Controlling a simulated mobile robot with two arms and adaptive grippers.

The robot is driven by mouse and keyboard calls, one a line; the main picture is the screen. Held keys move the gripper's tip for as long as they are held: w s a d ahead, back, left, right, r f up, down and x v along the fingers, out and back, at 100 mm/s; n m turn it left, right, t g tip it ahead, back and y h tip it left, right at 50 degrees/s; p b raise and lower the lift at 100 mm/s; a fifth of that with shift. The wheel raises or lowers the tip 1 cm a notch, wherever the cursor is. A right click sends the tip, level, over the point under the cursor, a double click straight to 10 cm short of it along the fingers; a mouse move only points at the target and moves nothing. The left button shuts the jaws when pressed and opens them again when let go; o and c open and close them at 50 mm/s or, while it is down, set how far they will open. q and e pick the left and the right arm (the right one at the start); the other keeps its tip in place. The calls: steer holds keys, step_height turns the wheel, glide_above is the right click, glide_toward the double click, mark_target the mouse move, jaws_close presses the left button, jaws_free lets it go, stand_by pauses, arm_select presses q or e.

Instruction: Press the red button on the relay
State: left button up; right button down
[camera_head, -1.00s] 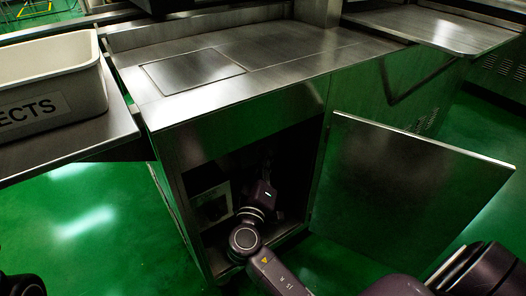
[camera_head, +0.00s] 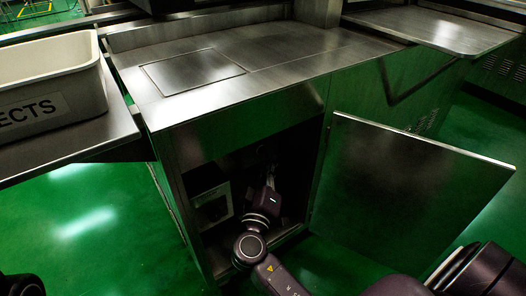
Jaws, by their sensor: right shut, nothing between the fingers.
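My right gripper (camera_head: 268,176) is inside the dark open cabinet (camera_head: 235,115) under the steel counter, and its fingers point into the back. Its fingers are shut and look empty, though they are partly lost in shadow. A pale box (camera_head: 212,205) stands in the cabinet to the left of my gripper, apart from it. I cannot tell whether this box is the relay. No red button can be made out in the dark interior. My left gripper is out of view.
The cabinet door (camera_head: 410,190) hangs open to the right, beside my right arm. The steel countertop (camera_head: 290,45) is above the opening. A white bin (camera_head: 50,75) with a label ending in "ECTS" sits on a side shelf (camera_head: 70,150) at left. Green floor lies around.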

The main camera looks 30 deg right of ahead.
steer(key=s, duration=0.4)
steer(key=shift+s+d, duration=0.2)
steer(key=shift+s, duration=0.15)
stand_by(0.3)
stand_by(0.4)
